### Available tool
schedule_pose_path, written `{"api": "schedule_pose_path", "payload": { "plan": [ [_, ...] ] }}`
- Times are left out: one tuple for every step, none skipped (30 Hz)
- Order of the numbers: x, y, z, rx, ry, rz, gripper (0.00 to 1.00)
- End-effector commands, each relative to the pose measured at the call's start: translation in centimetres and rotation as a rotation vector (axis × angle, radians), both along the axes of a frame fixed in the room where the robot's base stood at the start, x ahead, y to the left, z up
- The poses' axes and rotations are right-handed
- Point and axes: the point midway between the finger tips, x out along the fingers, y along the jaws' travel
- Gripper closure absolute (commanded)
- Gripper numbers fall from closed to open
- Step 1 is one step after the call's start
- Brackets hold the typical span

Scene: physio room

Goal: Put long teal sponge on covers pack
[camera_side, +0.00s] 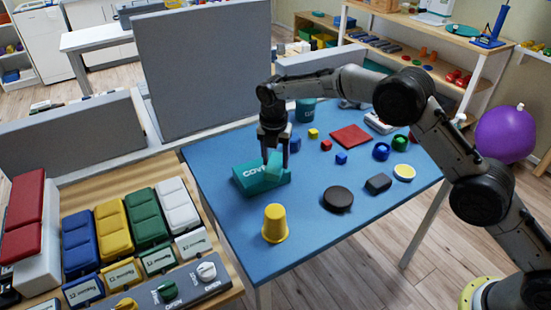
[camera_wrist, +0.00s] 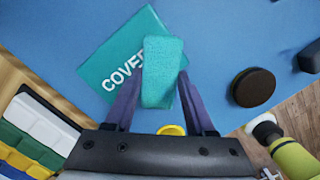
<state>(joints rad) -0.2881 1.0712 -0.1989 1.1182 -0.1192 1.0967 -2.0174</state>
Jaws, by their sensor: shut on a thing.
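The long teal sponge (camera_side: 273,167) is between the fingers of my gripper (camera_side: 274,152), tilted on end in the side view. In the wrist view the sponge (camera_wrist: 162,72) is pinched between both fingers of my gripper (camera_wrist: 155,95). The teal covers pack (camera_side: 246,181), with white lettering, lies on the blue table. In the wrist view the sponge overlaps the right part of the covers pack (camera_wrist: 112,62) and hides the end of its lettering. I cannot tell whether the sponge touches the pack.
A yellow cup (camera_side: 275,224) stands in front of the pack on the blue table (camera_side: 310,230). A dark round disc (camera_side: 338,199), a red square (camera_side: 350,136) and several small blocks lie to the right. A wooden bench with coloured packs adjoins at left.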

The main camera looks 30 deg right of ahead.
Motion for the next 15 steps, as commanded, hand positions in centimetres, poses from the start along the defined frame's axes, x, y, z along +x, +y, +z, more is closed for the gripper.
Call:
{"api": "schedule_pose_path", "payload": {
  "plan": [
    [0.04, 0.01, -0.02, 0.000, -0.003, 0.000, 0.98],
    [0.06, 0.01, 0.00, 0.001, -0.004, 0.000, 0.98],
    [0.05, 0.02, 0.03, 0.001, -0.004, 0.000, 0.98],
    [0.05, 0.02, 0.03, 0.001, -0.004, 0.000, 0.98],
    [0.05, 0.02, 0.03, 0.001, -0.004, 0.000, 0.98],
    [0.04, 0.02, 0.02, 0.001, -0.002, 0.000, 0.98],
    [0.04, 0.02, 0.00, 0.001, -0.002, 0.000, 0.98],
    [0.03, 0.02, -0.06, 0.001, -0.002, 0.000, 0.98],
    [0.02, 0.02, -0.17, 0.001, -0.002, 0.000, 0.98],
    [0.02, 0.01, -0.26, 0.000, -0.001, 0.000, 0.98],
    [0.02, 0.02, -0.29, 0.001, -0.002, 0.000, 0.43],
    [0.03, 0.01, -0.26, 0.001, -0.002, 0.000, 0.36],
    [0.03, 0.01, -0.26, 0.001, -0.002, 0.000, 0.31],
    [0.02, 0.02, -0.26, 0.001, -0.002, 0.000, 0.25],
    [0.02, 0.02, -0.25, 0.001, -0.002, 0.000, 0.18]
  ]
}}
